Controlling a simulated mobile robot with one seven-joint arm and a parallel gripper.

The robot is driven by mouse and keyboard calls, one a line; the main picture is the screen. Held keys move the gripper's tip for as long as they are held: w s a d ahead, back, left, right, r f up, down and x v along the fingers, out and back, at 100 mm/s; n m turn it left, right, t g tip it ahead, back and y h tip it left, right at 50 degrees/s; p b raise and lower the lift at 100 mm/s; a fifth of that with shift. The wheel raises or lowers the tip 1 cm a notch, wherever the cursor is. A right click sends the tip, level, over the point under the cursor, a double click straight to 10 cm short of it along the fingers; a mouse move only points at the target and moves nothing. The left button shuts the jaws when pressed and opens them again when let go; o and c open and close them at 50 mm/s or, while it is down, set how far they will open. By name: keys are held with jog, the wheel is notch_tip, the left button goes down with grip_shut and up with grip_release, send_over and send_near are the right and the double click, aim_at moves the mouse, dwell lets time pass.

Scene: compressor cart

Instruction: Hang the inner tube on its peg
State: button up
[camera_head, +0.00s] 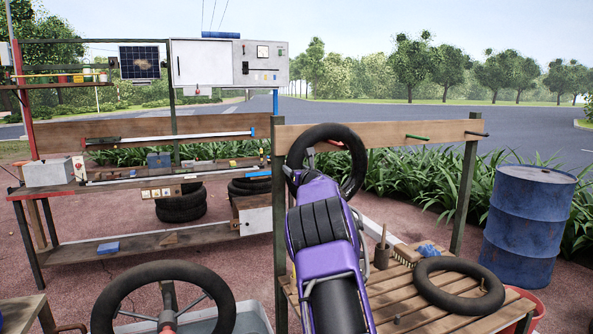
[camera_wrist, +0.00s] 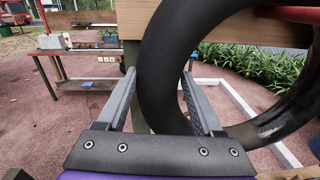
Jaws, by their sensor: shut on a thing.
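The black inner tube (camera_head: 352,152) is held upright in front of the wooden board (camera_head: 385,134). My gripper (camera_wrist: 159,76) is shut on its left side; the thick black tube (camera_wrist: 163,62) passes between the fingers in the wrist view. In the head view my purple arm hides the tube's lower left. A red peg (camera_head: 336,143) shows through the tube's opening, and also at the top right of the wrist view (camera_wrist: 290,14). I cannot tell whether the tube is around the peg or just before it. A green peg (camera_head: 417,137) and a dark peg (camera_head: 477,134) are bare.
Another black tube (camera_head: 432,292) lies on the slatted bench (camera_head: 400,312), beside a brush (camera_head: 406,254). A blue barrel (camera_head: 528,225) stands right. A spoked wheel (camera_head: 103,312) is at lower left. A workbench (camera_head: 150,238) stands behind left. Posts carry the board.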

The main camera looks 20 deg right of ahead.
dwell(0.3)
jog(key=o, duration=1.3)
jog(key=shift+c, duration=0.2)
jog(key=shift+o, duration=0.2)
jog(key=shift+f, duration=0.1)
jog(key=shift+s, duration=0.15)
jog(key=s+a+b, duration=0.2)
jog(key=s+b, duration=0.2)
jog(key=s, duration=1.3)
